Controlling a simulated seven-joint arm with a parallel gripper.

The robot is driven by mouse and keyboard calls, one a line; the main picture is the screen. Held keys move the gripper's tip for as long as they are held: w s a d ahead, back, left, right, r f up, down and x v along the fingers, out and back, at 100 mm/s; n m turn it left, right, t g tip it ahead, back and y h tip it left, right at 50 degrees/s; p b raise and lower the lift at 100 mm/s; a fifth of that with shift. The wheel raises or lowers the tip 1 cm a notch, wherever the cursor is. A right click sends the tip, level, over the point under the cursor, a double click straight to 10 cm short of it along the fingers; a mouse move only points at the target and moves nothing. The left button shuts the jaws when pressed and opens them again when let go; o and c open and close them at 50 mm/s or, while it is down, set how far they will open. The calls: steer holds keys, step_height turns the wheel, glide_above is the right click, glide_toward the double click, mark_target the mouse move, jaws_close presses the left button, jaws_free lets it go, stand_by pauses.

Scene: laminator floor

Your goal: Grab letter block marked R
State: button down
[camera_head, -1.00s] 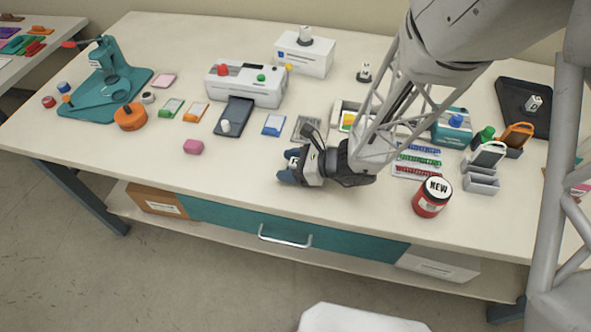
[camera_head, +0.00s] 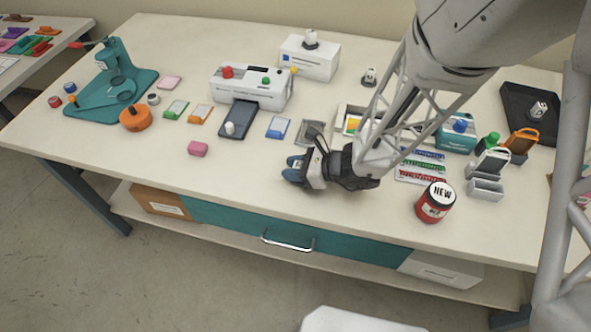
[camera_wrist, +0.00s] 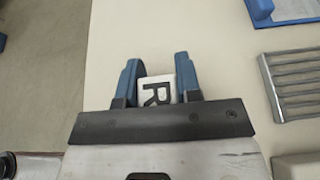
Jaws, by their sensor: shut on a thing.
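The letter block (camera_wrist: 156,91) is white with a black R that lies sideways in the wrist view. It sits between the two blue fingers of my gripper (camera_wrist: 158,80). The gripper is shut on it, with a finger against each side. In the head view my gripper (camera_head: 294,171) is low over the front middle of the table (camera_head: 240,185), with its fingers pointing left. The block is mostly hidden by the fingers there. I cannot tell whether the block touches the table.
The laminator (camera_head: 252,86) is farther back. The front left of the table is clear.

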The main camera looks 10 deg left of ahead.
steer(key=shift+r, duration=0.15)
step_height(320, 180, up, 10)
stand_by(0.7)
